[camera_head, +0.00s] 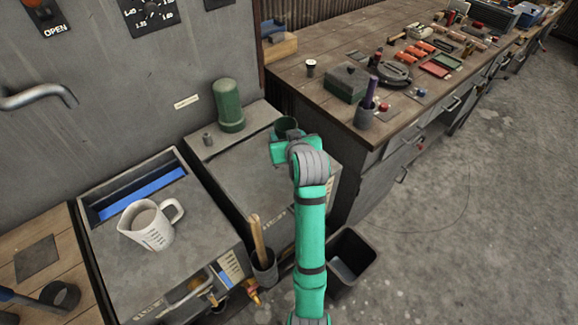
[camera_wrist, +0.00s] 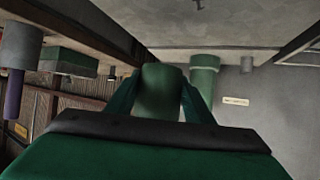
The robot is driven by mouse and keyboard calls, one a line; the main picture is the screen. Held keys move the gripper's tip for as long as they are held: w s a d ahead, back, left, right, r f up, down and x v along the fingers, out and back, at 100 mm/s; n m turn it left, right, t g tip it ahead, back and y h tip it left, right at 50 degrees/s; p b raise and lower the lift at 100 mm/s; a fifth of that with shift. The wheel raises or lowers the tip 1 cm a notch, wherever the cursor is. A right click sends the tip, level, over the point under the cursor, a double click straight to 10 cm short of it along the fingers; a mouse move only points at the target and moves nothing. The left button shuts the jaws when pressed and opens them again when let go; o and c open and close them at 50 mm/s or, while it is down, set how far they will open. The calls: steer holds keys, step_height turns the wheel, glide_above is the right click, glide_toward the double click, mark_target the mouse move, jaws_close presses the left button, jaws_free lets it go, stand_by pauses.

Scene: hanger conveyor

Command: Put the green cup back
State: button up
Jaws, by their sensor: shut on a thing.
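The green cup (camera_head: 286,126) is dark green and held at the far end of my arm, over the back right part of a grey cabinet top. In the wrist view the green cup (camera_wrist: 160,92) sits between the two fingers of my gripper (camera_wrist: 160,108). My gripper (camera_head: 287,140) is shut on it. My own wrist partly hides the cup in the head view, and I cannot tell whether its base touches the surface below.
A green canister (camera_head: 229,106) and a small grey cylinder (camera_head: 208,139) stand on the cabinet top (camera_head: 250,180).

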steer(key=s+a, duration=0.2)
steer(key=a, duration=0.1)
glide_above(276, 169)
steer(key=shift+n+y, duration=0.4)
step_height(276, 169, down, 5)
steer(key=shift+a+r, duration=0.1)
steer(key=shift+a, duration=0.05)
steer(key=shift+w+f, duration=0.1)
steer(key=shift+f, duration=2.45)
steer(key=shift+f, duration=0.15)
steer(key=o, duration=1.1)
steer(key=shift+s+r, duration=0.2)
steer(key=shift+r, duration=0.05)
steer(key=v, duration=1.1)
steer(key=shift+s+r, duration=0.2)
steer(key=shift+s, duration=0.05)
